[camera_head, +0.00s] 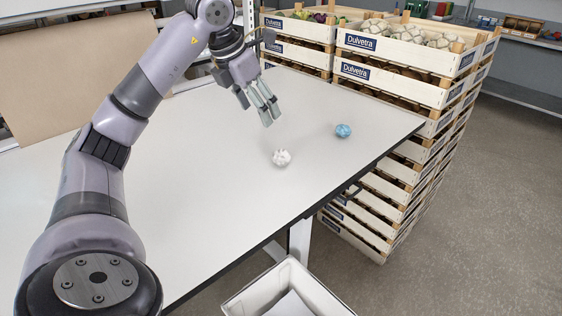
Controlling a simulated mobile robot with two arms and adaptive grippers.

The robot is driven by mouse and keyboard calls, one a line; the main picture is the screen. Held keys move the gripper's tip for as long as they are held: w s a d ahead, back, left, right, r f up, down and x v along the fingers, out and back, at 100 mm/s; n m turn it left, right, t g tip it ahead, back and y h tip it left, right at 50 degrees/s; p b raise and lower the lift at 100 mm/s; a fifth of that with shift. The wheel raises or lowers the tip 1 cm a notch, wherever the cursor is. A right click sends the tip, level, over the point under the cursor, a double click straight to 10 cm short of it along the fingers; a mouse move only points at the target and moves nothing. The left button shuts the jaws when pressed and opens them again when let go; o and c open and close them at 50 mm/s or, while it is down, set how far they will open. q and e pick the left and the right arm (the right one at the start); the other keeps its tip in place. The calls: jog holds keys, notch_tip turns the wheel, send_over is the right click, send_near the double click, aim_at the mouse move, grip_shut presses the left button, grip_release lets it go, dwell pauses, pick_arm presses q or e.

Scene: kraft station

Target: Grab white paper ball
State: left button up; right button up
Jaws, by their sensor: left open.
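A small crumpled white paper ball (282,158) lies on the light grey table (200,190), towards its front right edge. My left gripper (268,119) is above the table, just behind the white ball and slightly to its left in the picture. Its fingers are open and empty, pointing downward, and do not touch the ball. My right gripper is not in view.
A blue crumpled ball (343,131) lies right of the white one. Tall stacks of wooden crates (390,52) stand beyond the table. A white bin (318,292) stands below the front edge. A brown sheet (60,82) rises at the back left.

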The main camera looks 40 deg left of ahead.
aim_at(279, 151)
pick_arm(q)
jog(key=x, duration=1.1)
jog(key=shift+w+f, duration=0.1)
jog(key=shift+f, duration=0.2)
jog(key=shift+d+p+x, duration=0.2)
jog(key=shift+p+x, duration=0.25)
jog(key=shift+x, duration=2.2)
jog(key=shift+w+r, duration=0.1)
jog(key=shift+c, duration=0.2)
jog(key=c, duration=0.8)
